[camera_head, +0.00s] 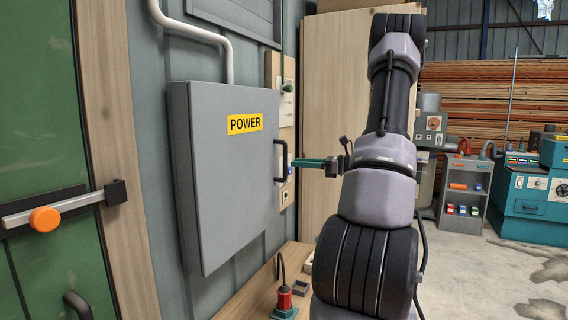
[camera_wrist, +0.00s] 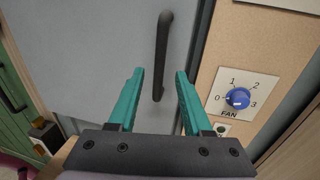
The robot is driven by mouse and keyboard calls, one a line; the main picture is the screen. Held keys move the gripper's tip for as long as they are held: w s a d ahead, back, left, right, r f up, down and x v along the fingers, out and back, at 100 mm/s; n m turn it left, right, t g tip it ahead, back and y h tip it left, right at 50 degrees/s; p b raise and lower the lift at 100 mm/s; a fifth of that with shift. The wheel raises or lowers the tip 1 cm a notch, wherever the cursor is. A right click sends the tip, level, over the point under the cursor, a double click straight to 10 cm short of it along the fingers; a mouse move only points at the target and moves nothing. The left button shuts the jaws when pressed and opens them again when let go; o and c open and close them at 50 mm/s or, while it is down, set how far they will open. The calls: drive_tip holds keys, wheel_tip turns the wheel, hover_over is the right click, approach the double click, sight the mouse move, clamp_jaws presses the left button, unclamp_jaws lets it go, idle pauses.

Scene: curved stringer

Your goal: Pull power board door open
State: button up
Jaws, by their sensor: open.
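The power board door (camera_head: 222,190) is a grey panel with a yellow POWER label (camera_head: 245,123), on the wall left of my arm. It looks closed. Its black bar handle (camera_head: 281,160) is at the door's right edge and stands upright. In the wrist view the handle (camera_wrist: 162,58) runs down between the two teal fingers. My gripper (camera_head: 292,162) points left at the handle in the head view. In the wrist view my gripper (camera_wrist: 158,72) is open, one finger on each side of the handle's lower part. I cannot tell whether either finger touches it.
A wooden panel with a blue FAN dial (camera_wrist: 238,98) is just right of the door. A red and green device (camera_head: 284,300) stands on a wooden ledge below. A green door with an orange-knobbed latch (camera_head: 45,218) is at left. Open floor lies at right.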

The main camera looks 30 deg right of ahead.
sight(285, 175)
drive_tip(key=shift+x, duration=2.75)
clamp_jaws()
